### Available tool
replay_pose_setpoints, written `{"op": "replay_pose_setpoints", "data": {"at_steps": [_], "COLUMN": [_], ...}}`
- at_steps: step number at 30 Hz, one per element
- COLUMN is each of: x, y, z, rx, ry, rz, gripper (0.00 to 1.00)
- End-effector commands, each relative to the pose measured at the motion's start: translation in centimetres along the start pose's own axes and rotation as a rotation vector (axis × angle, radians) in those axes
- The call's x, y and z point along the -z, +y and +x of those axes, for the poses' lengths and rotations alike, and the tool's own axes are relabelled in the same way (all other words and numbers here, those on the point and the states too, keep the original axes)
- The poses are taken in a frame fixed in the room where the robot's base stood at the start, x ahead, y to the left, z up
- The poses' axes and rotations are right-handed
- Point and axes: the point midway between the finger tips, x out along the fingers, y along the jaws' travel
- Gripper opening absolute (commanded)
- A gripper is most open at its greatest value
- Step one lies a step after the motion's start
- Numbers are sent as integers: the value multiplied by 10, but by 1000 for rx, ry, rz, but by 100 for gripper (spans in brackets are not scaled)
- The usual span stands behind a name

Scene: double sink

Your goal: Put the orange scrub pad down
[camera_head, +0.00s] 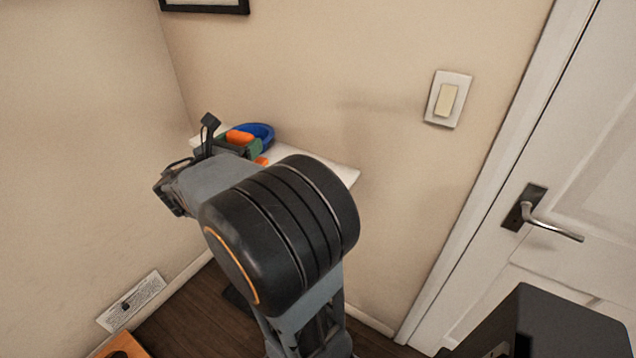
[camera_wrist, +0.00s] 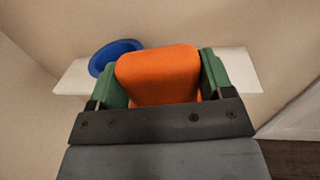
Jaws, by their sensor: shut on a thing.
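The orange scrub pad (camera_wrist: 158,72) is between the two green fingers of my gripper (camera_wrist: 163,80) in the wrist view. My gripper is shut on it. In the head view, the pad (camera_head: 239,136) shows at the end of my arm, over or in front of a white shelf (camera_head: 335,171). I cannot tell whether the pad touches the shelf. Its lower part is hidden by my gripper. A second small orange patch (camera_head: 262,161) shows beside my gripper; I cannot tell whether it is part of the pad.
A blue bowl (camera_wrist: 104,60) stands on the shelf, left of and behind the pad in the wrist view. It also shows in the head view (camera_head: 266,131). The shelf's right part is clear. Walls meet behind it. A light switch (camera_head: 447,99) and a door (camera_head: 575,170) are at right.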

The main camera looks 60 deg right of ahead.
Motion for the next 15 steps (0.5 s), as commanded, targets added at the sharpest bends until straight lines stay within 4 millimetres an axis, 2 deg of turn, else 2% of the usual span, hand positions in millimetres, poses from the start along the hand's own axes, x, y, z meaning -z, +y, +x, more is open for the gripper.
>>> {"op": "replay_pose_setpoints", "data": {"at_steps": [1,6,10,15], "x": [-3,-20,-27,-32], "y": [-21,-80,-113,-137], "z": [11,31,37,39], "rx": [88,318,434,513], "ry": [-3,-2,-2,-3], "rz": [7,4,2,-1], "gripper": [44,44,44,44]}}
